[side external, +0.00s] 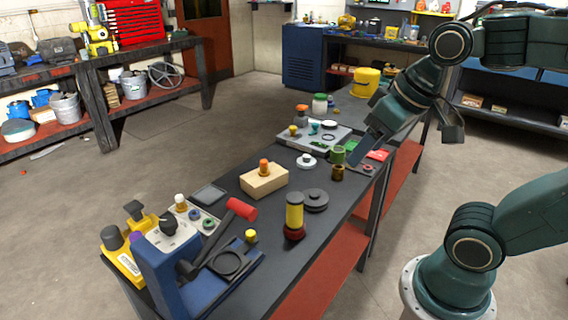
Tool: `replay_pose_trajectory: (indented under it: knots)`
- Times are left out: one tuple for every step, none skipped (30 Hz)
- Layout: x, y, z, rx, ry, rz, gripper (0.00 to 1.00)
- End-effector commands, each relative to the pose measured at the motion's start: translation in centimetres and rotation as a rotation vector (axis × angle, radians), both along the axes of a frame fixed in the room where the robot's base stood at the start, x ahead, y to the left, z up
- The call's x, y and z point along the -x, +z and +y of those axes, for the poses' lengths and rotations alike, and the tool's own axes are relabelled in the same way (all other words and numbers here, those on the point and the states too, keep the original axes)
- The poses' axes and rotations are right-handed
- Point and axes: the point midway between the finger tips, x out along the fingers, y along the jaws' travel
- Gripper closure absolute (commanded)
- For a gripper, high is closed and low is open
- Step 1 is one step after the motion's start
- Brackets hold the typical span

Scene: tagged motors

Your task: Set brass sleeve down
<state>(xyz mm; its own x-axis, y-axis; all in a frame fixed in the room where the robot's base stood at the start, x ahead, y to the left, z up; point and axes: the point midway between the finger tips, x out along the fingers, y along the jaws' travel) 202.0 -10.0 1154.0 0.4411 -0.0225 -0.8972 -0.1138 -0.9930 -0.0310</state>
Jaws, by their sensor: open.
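The brass sleeve (338,173) is a small brownish-gold ring-shaped piece. It stands upright on the dark bench top (275,215), near the bench's right edge. My gripper (357,154) comes down from the upper right. Its tip is just right of and slightly above the sleeve in the picture, and it looks open. I see no clear contact between the gripper and the sleeve, but depth is hard to judge from this side. The gap between the fingers is not clearly visible.
A green cylinder (338,154) stands just behind the sleeve. A red piece (378,155) lies to the right. A white ring part (306,161), a wooden block (264,180), a black disc (315,200) and a yellow-and-red cylinder (295,215) stand on the bench. A grey tray (290,138) lies behind.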

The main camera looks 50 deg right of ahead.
Motion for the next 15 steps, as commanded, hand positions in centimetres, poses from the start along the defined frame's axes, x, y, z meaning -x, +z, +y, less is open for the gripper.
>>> replay_pose_trajectory:
  knots:
    - [0.8, -0.3, 0.4, 0.009, 0.034, -0.012, 0.39]
    - [1.1, -0.4, 0.5, 0.013, 0.05, -0.017, 0.39]
    - [1.5, -0.6, 0.7, 0.019, 0.068, -0.022, 0.39]
    - [1.7, -0.7, 0.8, 0.023, 0.081, -0.025, 0.39]
    - [1.9, -0.8, 0.9, 0.026, 0.091, -0.027, 0.39]
    - [2.1, -0.9, 0.9, 0.029, 0.1, -0.031, 0.39]
    - [2.2, -0.9, 1.0, 0.031, 0.106, -0.032, 0.39]
    - [2.3, -1.0, 1.0, 0.032, 0.11, -0.033, 0.39]
    - [2.4, -1.0, 1.0, 0.033, 0.114, -0.033, 0.39]
    - [2.4, -1.0, 1.1, 0.034, 0.116, -0.034, 0.39]
    - [2.4, -1.0, 1.1, 0.034, 0.117, -0.034, 0.39]
    - [2.4, -1.0, 1.1, 0.034, 0.117, -0.033, 0.39]
    - [2.4, -1.0, 1.1, 0.034, 0.116, -0.033, 0.39]
    - [2.4, -1.0, 1.1, 0.034, 0.116, -0.033, 0.39]
    - [2.4, -1.0, 1.1, 0.034, 0.116, -0.033, 0.39]
